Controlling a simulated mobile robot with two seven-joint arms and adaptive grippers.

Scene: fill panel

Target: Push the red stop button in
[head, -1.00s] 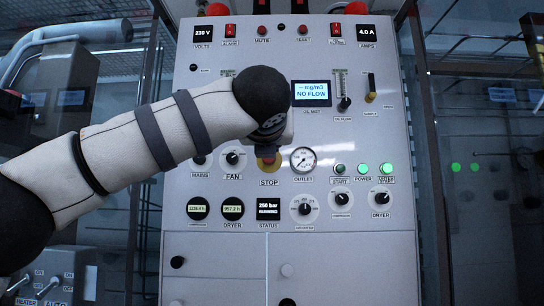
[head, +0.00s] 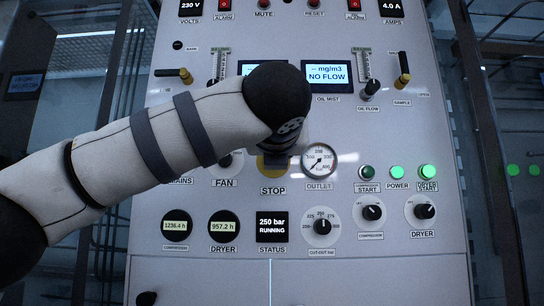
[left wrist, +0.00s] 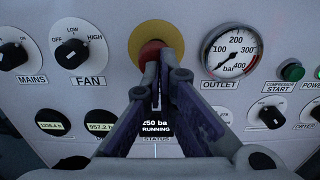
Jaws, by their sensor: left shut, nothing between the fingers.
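The red stop button (left wrist: 150,51) sits in a round yellow surround (left wrist: 137,43) in the left wrist view. In the head view my left arm covers the button, and part of the yellow surround (head: 266,169) shows above the STOP label. My left gripper (left wrist: 163,62) is shut and empty. Its fingertips overlap the lower right part of the red button; I cannot tell whether they touch it. My right gripper is in neither view.
The grey panel (head: 400,285) fills the view. The outlet gauge (head: 319,160) is just right of the button, the FAN knob (left wrist: 71,54) to its left. The START (head: 367,172), POWER and DRYER buttons lie further right, and the status display (head: 272,227) below.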

